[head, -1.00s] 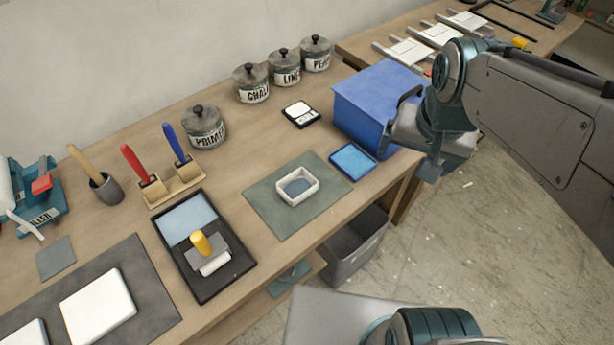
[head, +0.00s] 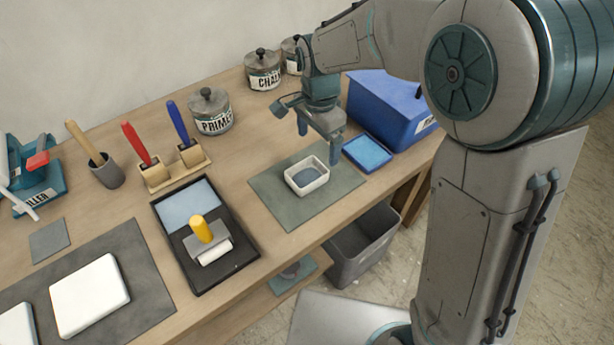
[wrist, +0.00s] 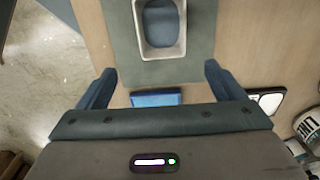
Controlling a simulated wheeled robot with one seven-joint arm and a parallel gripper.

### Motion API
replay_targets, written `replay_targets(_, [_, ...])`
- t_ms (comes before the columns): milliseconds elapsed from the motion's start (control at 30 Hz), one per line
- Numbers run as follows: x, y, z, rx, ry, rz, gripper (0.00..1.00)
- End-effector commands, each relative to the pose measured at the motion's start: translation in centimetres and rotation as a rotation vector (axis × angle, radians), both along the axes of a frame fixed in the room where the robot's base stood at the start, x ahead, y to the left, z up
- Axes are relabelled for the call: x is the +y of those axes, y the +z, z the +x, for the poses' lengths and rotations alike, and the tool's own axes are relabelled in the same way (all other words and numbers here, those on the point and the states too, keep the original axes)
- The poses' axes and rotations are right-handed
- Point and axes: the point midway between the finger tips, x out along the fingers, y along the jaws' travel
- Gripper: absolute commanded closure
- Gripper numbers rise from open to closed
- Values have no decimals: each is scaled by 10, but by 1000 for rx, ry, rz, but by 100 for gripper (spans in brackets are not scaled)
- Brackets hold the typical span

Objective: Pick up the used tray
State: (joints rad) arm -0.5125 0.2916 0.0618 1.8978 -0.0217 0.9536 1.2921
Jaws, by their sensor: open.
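The used tray, a small white rectangular tray (head: 311,187) with blue-grey residue on its floor, sits on the green-grey mat (head: 268,190). My gripper (head: 320,143) is open and empty above the mat's back edge, just behind and to the right of the tray. In the wrist view the tray (wrist: 160,53) is at the top centre, partly cut off by the frame. There it lies beyond the two spread fingers (wrist: 158,72), roughly centred between them and not touching them.
A blue pad (head: 368,153) and a blue lidded box (head: 392,108) stand right of the mat. A black tray with a roller (head: 250,262) lies to the left. Labelled jars (head: 213,123) line the wall. A grey bin (head: 350,265) is below the bench edge.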

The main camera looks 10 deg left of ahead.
Motion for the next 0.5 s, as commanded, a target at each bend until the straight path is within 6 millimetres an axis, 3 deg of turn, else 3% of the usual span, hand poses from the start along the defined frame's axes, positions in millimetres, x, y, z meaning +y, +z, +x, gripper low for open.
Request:
replay_targets(200, [-1,-37,0,3,1,-2,11])
replay_targets(500, [0,-60,1,3,1,-2,11])
